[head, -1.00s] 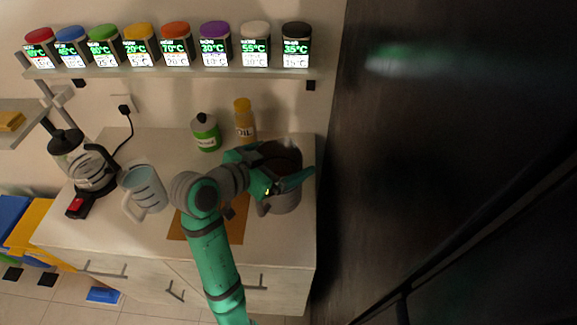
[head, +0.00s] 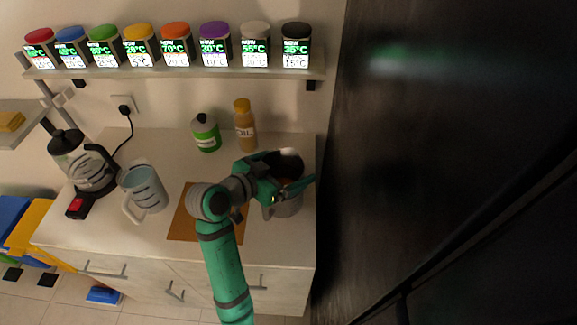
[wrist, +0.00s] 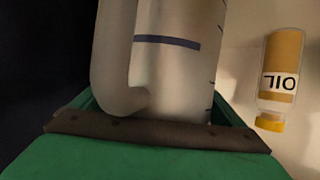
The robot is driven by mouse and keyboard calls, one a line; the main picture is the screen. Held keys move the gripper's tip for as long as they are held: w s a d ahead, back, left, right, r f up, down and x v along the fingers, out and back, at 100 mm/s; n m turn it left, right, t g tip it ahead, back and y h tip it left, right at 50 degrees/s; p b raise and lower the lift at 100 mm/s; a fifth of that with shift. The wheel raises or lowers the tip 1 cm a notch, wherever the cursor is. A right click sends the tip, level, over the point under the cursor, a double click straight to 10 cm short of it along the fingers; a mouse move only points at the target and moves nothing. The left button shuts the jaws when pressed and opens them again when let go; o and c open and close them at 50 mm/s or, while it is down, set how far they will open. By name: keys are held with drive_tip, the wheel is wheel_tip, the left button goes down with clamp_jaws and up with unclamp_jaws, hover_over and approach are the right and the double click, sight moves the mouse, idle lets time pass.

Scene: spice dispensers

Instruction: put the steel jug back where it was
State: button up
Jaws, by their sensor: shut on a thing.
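The steel jug (head: 287,208) is grey, with a dark inside, at the right end of the counter in the head view. My gripper (head: 283,191) is shut on it near the upper part, and the arm and jaws hide some of it. In the wrist view the jug (wrist: 180,65) fills the middle, with its handle at the left and dark marks on its side, between the jaws of my gripper (wrist: 155,125). The jug looks close to upright. I cannot tell whether its base touches the counter.
A brown mat (head: 185,228) lies left of the jug. A pale marked jug (head: 146,190) and a kettle (head: 88,165) stand further left. A green bottle (head: 206,135) and an oil bottle (head: 245,128) stand behind. A dark tall surface (head: 430,170) borders the right.

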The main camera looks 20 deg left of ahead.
drive_tip(key=shift+f, duration=0.1)
drive_tip(key=o, duration=1.8)
drive_tip(key=shift+s+a+r, duration=0.1)
drive_tip(key=shift+s+r, duration=0.1)
drive_tip(key=shift+r, duration=0.05)
drive_tip(key=v, duration=1.1)
drive_tip(key=shift+s+r, duration=0.15)
drive_tip(key=shift+s, duration=0.15)
drive_tip(key=shift+w, duration=0.1)
